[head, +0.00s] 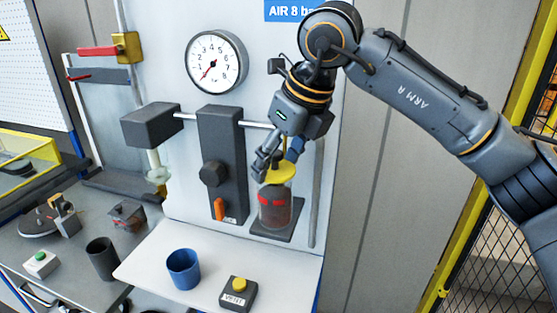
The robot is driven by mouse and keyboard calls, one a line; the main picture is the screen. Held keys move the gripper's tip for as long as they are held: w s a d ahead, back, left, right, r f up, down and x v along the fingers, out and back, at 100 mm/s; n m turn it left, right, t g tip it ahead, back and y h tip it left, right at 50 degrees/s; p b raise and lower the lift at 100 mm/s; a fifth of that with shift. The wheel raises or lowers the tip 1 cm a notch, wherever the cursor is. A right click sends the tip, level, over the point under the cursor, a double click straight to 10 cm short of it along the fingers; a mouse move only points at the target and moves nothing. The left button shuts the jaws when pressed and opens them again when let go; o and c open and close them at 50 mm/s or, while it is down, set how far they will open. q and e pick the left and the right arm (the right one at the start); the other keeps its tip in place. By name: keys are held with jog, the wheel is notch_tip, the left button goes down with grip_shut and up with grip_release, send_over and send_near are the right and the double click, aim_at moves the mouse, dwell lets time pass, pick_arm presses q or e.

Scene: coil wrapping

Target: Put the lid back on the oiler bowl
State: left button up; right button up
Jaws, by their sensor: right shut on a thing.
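The oiler bowl (275,210) is a clear cylinder with dark contents and a red band, upright on a dark base plate at the right of the panel. The yellow lid (275,173) is at the top of the bowl. My right gripper (277,152) comes down from above and is shut on the lid. I cannot tell whether the lid touches the bowl's rim or hovers slightly over it. My left gripper is not in view.
A dark regulator block (220,165) stands left of the bowl, under a round gauge (216,62). A blue cup (184,268) and a box with a yellow button (238,291) sit on the white shelf (150,258). A vertical pipe (316,205) runs close on the bowl's right.

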jog(key=o, duration=1.2)
jog(key=shift+o, duration=0.2)
jog(key=shift+o, duration=0.8)
jog(key=shift+r, duration=0.1)
jog(key=shift+r+p, duration=2.35)
jog(key=shift+r, duration=1.1)
